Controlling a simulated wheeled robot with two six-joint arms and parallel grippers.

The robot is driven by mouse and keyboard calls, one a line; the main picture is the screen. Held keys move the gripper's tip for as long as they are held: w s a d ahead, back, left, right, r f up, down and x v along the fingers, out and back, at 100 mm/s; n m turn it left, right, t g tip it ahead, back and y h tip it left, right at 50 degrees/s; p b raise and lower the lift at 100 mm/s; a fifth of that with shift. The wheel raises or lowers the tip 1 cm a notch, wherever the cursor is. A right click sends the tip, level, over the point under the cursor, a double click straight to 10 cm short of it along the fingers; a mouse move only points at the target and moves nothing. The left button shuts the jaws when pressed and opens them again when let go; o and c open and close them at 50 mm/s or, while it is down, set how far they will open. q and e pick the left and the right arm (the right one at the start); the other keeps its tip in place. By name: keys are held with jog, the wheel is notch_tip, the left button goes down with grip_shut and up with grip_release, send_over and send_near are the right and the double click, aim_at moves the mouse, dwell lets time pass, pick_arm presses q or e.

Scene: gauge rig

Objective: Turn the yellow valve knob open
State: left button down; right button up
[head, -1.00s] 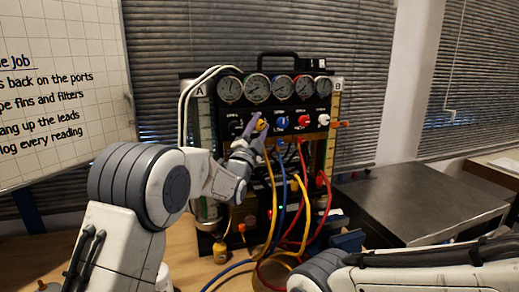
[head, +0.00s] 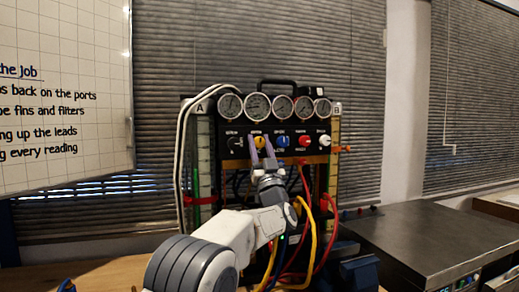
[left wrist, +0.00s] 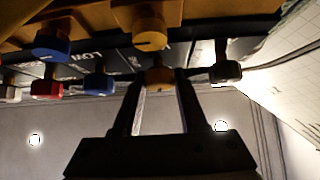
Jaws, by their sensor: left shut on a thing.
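The yellow valve knob (head: 260,142) is on the black front panel of the gauge rig (head: 290,142), under the row of round gauges. My left gripper (head: 262,146) reaches up to it from below, one finger on each side. In the left wrist view the yellow knob (left wrist: 160,77) sits between the fingertips of my left gripper (left wrist: 160,84), which is shut on it. The fingers partly cover the knob, so I cannot tell how far it is turned. My right gripper is out of view.
A black knob (head: 235,142) is left of the yellow one; blue (head: 282,141), red (head: 304,141) and white (head: 324,140) knobs are to its right. Yellow and red hoses (head: 328,225) hang below the panel. A grey metal box (head: 430,240) stands at the right.

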aim_at(261, 146)
pick_arm(q)
jog(key=shift+n+g+y+p, duration=0.3)
jog(key=shift+n+g+y, duration=0.7)
jog(key=shift+n+y, duration=1.3)
jog(key=shift+n, duration=0.3)
jog(key=shift+c, duration=2.2)
grip_release()
jog(key=shift+w, duration=0.1)
jog(key=b+v, duration=0.1)
jog(key=v, duration=0.4)
jog(key=shift+w+b, duration=0.15)
jog(key=shift+b, duration=0.25)
jog(key=s+d+b, duration=0.1)
jog(key=s+d, duration=0.4)
jog(key=s, duration=0.6)
jog(key=shift+d, duration=0.3)
